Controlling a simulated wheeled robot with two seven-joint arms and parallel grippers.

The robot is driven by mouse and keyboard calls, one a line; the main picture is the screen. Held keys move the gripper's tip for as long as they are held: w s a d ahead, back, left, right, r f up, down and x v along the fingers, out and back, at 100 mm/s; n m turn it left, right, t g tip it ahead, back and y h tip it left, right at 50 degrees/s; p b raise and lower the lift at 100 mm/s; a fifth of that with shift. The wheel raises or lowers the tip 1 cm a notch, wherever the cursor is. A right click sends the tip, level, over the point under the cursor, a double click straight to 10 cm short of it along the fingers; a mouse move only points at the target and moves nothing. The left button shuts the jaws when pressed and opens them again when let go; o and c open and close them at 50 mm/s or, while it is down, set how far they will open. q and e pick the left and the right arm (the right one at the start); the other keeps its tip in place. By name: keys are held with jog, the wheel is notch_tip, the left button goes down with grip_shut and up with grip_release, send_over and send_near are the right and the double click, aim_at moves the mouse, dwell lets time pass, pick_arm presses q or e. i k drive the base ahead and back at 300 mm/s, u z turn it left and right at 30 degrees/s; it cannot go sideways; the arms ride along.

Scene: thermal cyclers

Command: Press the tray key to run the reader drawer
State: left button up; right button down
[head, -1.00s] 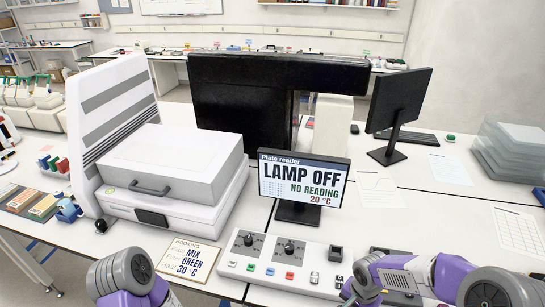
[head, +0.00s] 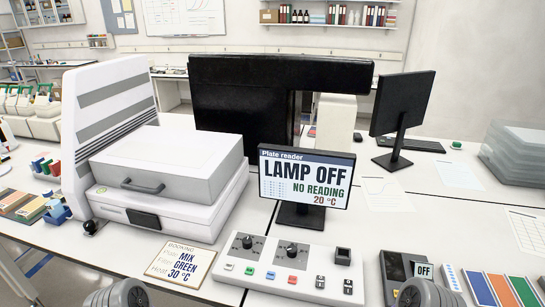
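The control panel (head: 290,262) lies at the front centre with two black dials. Its front row has white, green (head: 249,270), blue (head: 270,275) and red keys, and two small marked switches (head: 320,283) at the right; I cannot tell which is the tray key. A dark square button (head: 343,256) sits at its upper right. The white reader (head: 170,205) stands at left, its grey handled lid (head: 165,165) down; no drawer shows extended. The screen (head: 305,178) reads "LAMP OFF, NO READING, 20 °C". Only rounded grey parts of my arms show at the bottom edge; neither gripper is visible.
A booking card (head: 180,263) reading "MIX GREEN 30 °C" lies left of the panel. A dark unit with an "OFF" label (head: 423,271) and coloured strips (head: 497,289) lie to its right. A dark monitor (head: 403,104) and clear stacked boxes (head: 514,155) stand behind at right.

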aim_at(229, 266)
jog(key=u, duration=3.05)
jog(key=i, duration=3.25)
jog(key=z, duration=4)
